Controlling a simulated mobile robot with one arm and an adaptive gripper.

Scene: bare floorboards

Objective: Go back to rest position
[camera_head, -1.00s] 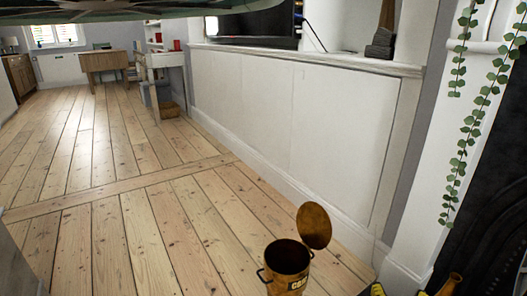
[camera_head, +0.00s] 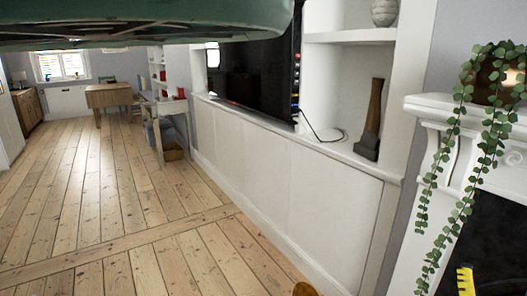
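My gripper is not in view, so I cannot see its fingers or whether they hold anything. A large green shape with a dark underside crosses the top of the view, close to the camera; I cannot tell what it is.
A long white cabinet (camera_head: 255,165) with a black television (camera_head: 258,75) runs along the right. A trailing plant (camera_head: 490,110) hangs from a white mantel (camera_head: 440,106). A brown lid edge (camera_head: 304,289) shows at the bottom. Floorboards (camera_head: 110,190) at left are clear toward a wooden table (camera_head: 110,95).

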